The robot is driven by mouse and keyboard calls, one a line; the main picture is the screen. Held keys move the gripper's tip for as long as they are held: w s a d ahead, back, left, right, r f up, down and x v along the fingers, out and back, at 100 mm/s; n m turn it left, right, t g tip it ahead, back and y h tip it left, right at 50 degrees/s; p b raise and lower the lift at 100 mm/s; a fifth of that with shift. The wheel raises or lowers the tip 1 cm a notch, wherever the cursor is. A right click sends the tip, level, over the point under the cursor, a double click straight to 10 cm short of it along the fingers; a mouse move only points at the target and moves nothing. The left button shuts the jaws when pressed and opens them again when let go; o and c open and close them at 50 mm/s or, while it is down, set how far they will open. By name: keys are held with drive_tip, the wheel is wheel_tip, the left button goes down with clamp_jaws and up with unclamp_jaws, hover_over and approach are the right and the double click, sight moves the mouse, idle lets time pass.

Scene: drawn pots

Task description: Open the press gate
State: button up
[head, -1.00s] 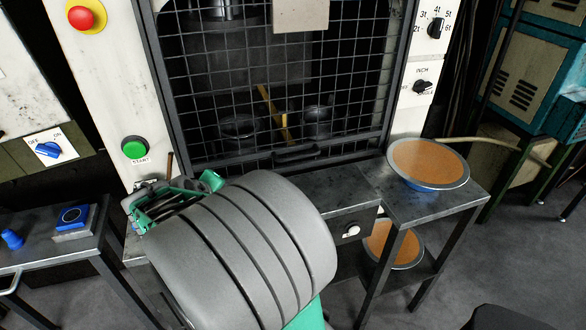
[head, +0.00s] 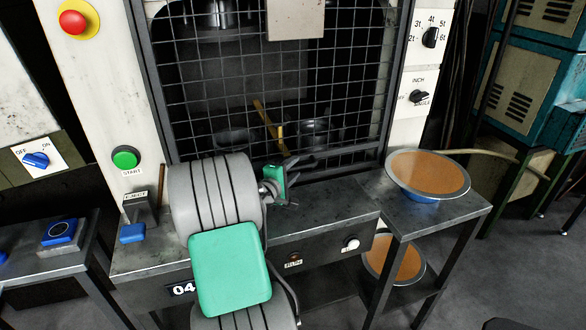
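The press gate (head: 345,95) is a dark wire-mesh panel in a black frame. It is down, covering the front of the press. Its dark handle (head: 316,154) is on the bottom rail, partly hidden by my gripper. My gripper (head: 294,178) is just below and in front of that handle, above the press table. Its dark fingers look spread apart with nothing between them. I cannot tell whether a finger touches the handle.
A bowl with an orange-brown surface (head: 428,172) stands on the right side table, with another (head: 394,258) on the shelf below. A green start button (head: 125,158) and red stop button (head: 73,22) are on the left column. Selector knobs (head: 418,97) are on the right.

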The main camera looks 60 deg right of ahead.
drive_tip(key=shift+c, duration=0.3)
clamp_jaws()
idle(1.0)
